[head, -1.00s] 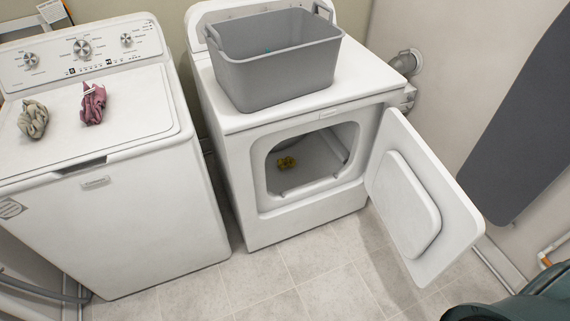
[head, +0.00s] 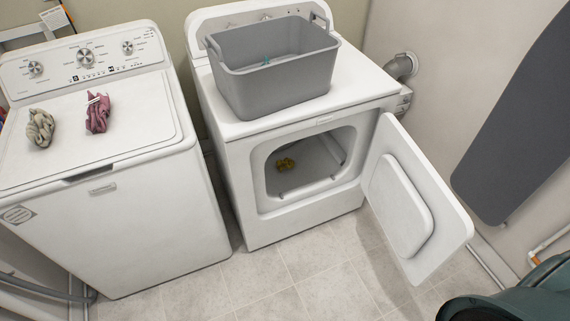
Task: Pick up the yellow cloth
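The yellow cloth (head: 285,164) lies crumpled inside the open dryer (head: 243,185), toward the left of the drum opening. The dryer door (head: 405,205) hangs open to the right. No gripper shows clearly. A dark green rounded shape at the lower right corner seems to be part of my own arm, and its gripper is out of view.
A grey basket (head: 280,83) stands on the dryer, with a small teal thing inside. A beige cloth (head: 41,127) and a pink cloth (head: 98,113) lie on the washer (head: 130,215) at left. A dark ironing board (head: 520,120) is at right. The tiled floor (head: 290,280) in front is clear.

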